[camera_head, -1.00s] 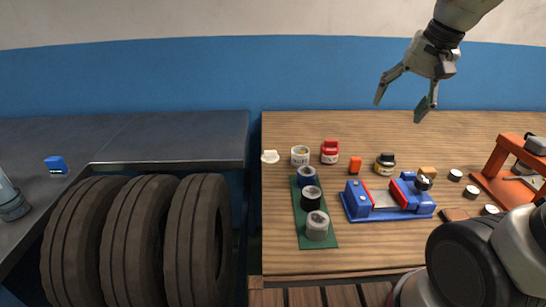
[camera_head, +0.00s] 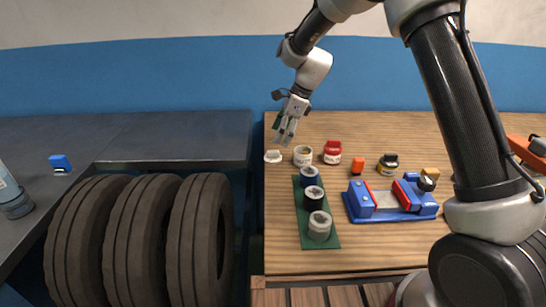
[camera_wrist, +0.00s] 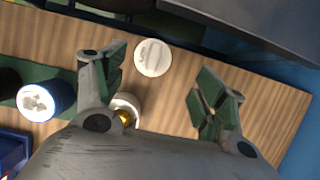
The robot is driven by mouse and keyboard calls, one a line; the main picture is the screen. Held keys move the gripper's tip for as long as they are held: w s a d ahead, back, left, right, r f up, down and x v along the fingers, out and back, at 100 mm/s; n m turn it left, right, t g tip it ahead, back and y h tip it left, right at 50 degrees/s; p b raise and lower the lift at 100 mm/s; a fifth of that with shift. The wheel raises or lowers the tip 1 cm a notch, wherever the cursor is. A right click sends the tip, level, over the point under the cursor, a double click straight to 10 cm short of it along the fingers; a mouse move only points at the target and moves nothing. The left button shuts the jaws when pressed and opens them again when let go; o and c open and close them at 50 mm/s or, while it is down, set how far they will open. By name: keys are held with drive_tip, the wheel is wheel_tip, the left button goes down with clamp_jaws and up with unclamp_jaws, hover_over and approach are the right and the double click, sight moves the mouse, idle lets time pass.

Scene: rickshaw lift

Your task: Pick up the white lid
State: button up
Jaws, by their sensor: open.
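The white lid (camera_head: 272,156) lies at the left back edge of the wooden table, beside a white paint jar (camera_head: 302,155). In the wrist view the round white lid (camera_wrist: 153,57) lies flat on the wood, ahead of and between my fingers, nearer the left one. My gripper (camera_head: 285,135) is open and empty, above the table's back left corner, just above and right of the lid. In the wrist view my gripper (camera_wrist: 162,95) has its green-padded fingers spread wide. The white jar (camera_wrist: 125,110) is partly hidden by the left finger.
A green strip (camera_head: 330,238) holds several jars in front of the paint jar. A red jar (camera_head: 332,152), an orange block (camera_head: 358,166) and a blue vise (camera_head: 390,205) stand to the right. A dark bench (camera_head: 180,140) and tyres (camera_head: 200,240) lie left. Bare wood surrounds the lid's right side in the wrist view.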

sight(274, 151)
drive_tip(key=x, duration=0.4)
drive_tip(key=s+x, duration=0.1)
drive_tip(key=x, duration=0.1)
drive_tip(key=shift+f, duration=0.4)
drive_tip(key=c, duration=1)
drive_tip(key=shift+o, duration=0.2)
